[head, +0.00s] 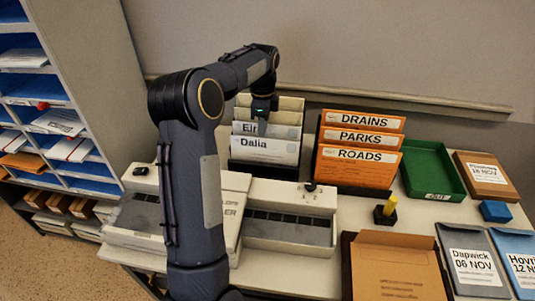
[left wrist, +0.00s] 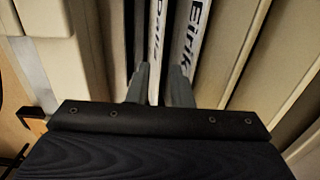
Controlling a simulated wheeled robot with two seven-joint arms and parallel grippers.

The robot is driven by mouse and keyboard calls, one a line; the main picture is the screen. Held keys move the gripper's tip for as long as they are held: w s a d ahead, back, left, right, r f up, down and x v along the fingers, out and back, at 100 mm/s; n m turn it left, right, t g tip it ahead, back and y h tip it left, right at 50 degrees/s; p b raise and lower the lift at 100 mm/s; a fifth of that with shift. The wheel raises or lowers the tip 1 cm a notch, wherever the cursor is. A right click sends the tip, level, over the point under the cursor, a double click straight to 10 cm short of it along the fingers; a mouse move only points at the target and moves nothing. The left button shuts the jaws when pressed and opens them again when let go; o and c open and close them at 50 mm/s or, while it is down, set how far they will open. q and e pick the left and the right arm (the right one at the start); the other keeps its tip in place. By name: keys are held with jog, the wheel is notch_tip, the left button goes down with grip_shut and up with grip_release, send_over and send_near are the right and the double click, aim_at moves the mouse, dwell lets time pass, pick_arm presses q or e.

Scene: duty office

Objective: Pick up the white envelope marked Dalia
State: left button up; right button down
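The white envelope marked Dalia (head: 265,151) stands upright at the front of a dark rack (head: 264,172), with an envelope marked Eirik (head: 283,131) just behind it. My left gripper (head: 261,126) is down at the top of these envelopes in the head view, partly covering the Eirik name. In the left wrist view, the fingers of my left gripper (left wrist: 158,76) are apart, one on each side of the Dalia envelope (left wrist: 156,42). The Eirik envelope (left wrist: 196,30) is to the right of them. Whether a finger touches the paper is unclear. My right gripper is not in view.
Orange folders marked Drains, Parks and Roads (head: 358,168) stand right of the rack. A green tray (head: 432,193) is further right. Grey and white boxes (head: 292,229) stand in front of the rack. Mail shelves (head: 55,100) are at the left, a wall behind.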

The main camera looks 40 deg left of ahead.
aim_at(264, 141)
pick_arm(q)
jog(key=f, duration=0.5)
jog(key=shift+d+f, duration=0.3)
jog(key=shift+f, duration=0.1)
jog(key=shift+s+r, duration=0.1)
grip_shut()
